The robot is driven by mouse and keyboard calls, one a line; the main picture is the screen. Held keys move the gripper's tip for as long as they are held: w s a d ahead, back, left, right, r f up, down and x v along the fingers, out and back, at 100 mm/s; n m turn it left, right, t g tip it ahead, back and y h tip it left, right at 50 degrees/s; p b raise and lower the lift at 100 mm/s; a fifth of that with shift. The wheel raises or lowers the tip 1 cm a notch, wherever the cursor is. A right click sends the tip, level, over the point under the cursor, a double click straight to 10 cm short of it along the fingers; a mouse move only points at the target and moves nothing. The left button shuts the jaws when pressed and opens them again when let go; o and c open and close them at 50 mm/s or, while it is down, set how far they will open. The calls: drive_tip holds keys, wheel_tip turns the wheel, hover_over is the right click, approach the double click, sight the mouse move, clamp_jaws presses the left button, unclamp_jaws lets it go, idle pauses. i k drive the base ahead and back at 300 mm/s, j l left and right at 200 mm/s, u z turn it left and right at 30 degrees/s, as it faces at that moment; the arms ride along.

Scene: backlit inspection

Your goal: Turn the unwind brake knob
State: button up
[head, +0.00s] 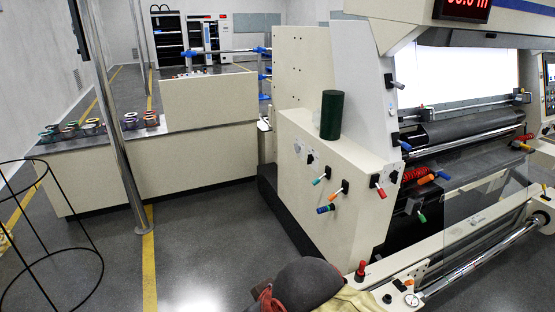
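Several coloured handles stick out of the side of the cream machine (290,85). On its left face are a green-tipped handle (319,180), an orange-tipped one (336,195) and a blue-and-red one (325,209). Small dark knobs (310,157) sit above them. A red handle (378,187) is near the corner. On the front rail (450,270) are an upright red knob (361,270), a black knob (387,298) and a round dial-like fitting (411,300). I cannot tell which one is the unwind brake knob. My gripper is not in view.
A dark rounded object (307,284) beside yellowish cloth blocks the bottom centre. A dark green cylinder (332,115) stands on the machine's ledge. A metal post (118,130) and black wire frame (50,235) stand left. Grey floor (205,240) is open between.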

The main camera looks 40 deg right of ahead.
sight(310, 158)
drive_tip(key=i+j+z, duration=0.1)
drive_tip(key=i, duration=0.35)
drive_tip(key=i+j+z, duration=0.1)
drive_tip(key=i+j, duration=0.2)
drive_tip(key=i+j+z, duration=0.1)
drive_tip(key=i+j, duration=0.2)
drive_tip(key=i, duration=0.2)
drive_tip(key=i+l+z, duration=0.15)
drive_tip(key=i+z, duration=0.2)
drive_tip(key=z, duration=0.15)
drive_tip(key=i+z, duration=0.7)
drive_tip(key=z, duration=0.25)
drive_tip(key=i+j+z, duration=0.2)
drive_tip(key=z, duration=0.3)
drive_tip(key=i+z, duration=0.25)
drive_tip(key=i+j+z, duration=0.1)
drive_tip(key=i+z, duration=0.15)
